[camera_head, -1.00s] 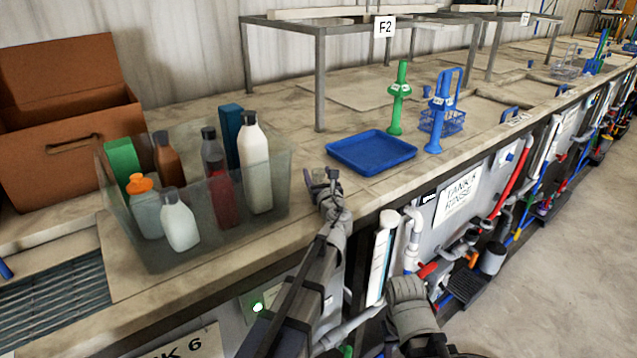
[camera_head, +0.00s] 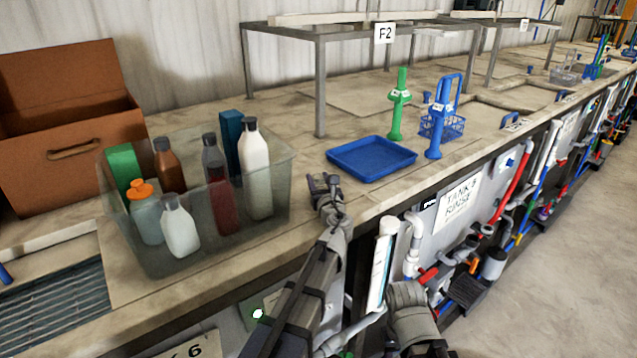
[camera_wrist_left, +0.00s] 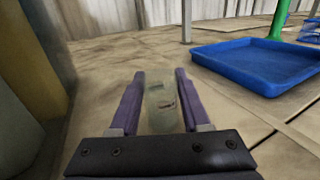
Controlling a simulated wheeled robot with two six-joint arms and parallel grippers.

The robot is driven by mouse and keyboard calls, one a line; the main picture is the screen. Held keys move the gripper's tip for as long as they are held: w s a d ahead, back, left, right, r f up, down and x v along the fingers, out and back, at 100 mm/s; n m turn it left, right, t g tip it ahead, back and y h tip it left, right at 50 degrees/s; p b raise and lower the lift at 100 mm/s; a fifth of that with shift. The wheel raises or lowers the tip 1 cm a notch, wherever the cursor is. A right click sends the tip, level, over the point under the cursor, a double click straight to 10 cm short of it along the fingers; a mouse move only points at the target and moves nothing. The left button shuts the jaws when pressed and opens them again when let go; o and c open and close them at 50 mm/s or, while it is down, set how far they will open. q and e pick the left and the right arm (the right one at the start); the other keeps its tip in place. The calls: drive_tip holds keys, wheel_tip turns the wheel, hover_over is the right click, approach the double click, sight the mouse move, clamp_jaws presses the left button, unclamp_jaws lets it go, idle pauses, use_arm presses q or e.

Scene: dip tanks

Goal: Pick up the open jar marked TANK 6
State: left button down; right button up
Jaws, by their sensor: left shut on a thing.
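My left gripper (camera_head: 325,186) is over the bench top, between the grey bin and the blue tray. In the left wrist view its two purple fingers (camera_wrist_left: 156,102) are shut on a small, see-through jar (camera_wrist_left: 163,106) with small dark marks on it. I cannot read any marking on the jar. In the head view the jar cannot be made out at the gripper. A sign ending in 6 (camera_head: 195,349) is cut off at the bottom edge of the head view. My right gripper is not in view.
A see-through grey bin (camera_head: 275,205) with several bottles stands left of the gripper. A blue tray (camera_head: 371,158) lies to its right, with green (camera_head: 398,105) and blue (camera_head: 436,125) upright tools beyond. A brown box (camera_head: 70,125) stands far left. The bench's front edge is close.

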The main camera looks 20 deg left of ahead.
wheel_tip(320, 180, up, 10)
drive_tip(key=p, duration=0.9)
drive_tip(key=shift+p, duration=0.3)
